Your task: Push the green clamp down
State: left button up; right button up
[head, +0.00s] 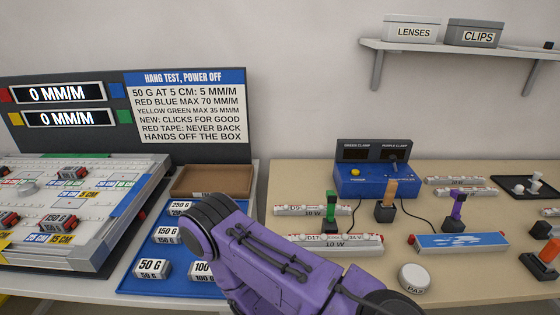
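The green clamp (331,203) stands right of the picture's middle on the tan table. Its green upper part is upright on a small black base. It stands between two white bars marked 10 W, one behind it and one in front. I cannot tell whether it touches either bar. A purple link of one of my arms (285,268) crosses the bottom middle, in front of and left of the clamp. Neither gripper shows in this view, so I cannot see their fingers.
A blue control box (375,183) with a cable stands behind. A blue tray (142,285) with weights lies left. A shelf (450,48) hangs above.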

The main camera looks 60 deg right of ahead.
aim_at(331, 197)
jog(key=u, duration=0.05)
jog(key=k, duration=1.3)
jog(key=z, duration=0.9)
